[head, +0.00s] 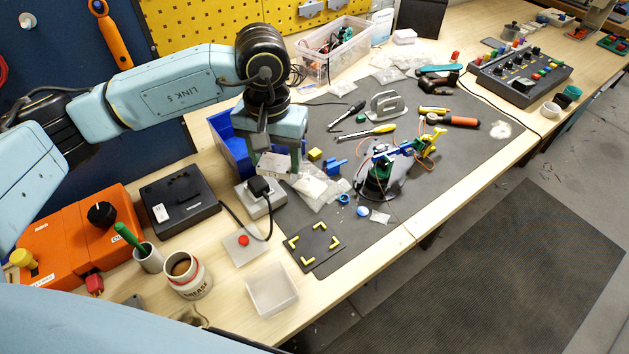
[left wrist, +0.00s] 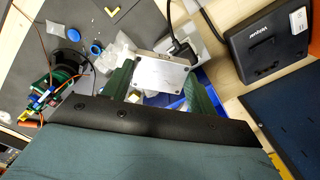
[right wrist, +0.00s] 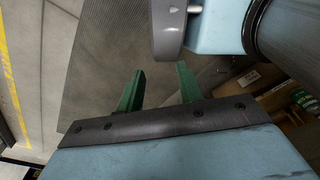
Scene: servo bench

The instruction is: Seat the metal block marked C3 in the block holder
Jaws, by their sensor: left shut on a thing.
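My left gripper (head: 277,152) is shut on a silver metal block (head: 273,167), held beside the front right side of a blue bin (head: 228,151). In the left wrist view the metal block (left wrist: 160,74) lies between the two green fingers, its flat face with small holes showing. I cannot read a C3 mark on it. I cannot tell which thing is the block holder. A dark plate with yellow corner marks (head: 316,248) lies at the front of the bench and looks empty. My right gripper (right wrist: 160,88) is open and empty, over the floor, out of the head view.
A grey box with a black plug and cable (head: 260,199) stands just below the held block. Plastic bags (head: 318,188), a yellow cube (head: 314,154) and a blue part (head: 336,166) lie to the right. A clear tray (head: 272,290) and a mug (head: 187,275) stand in front.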

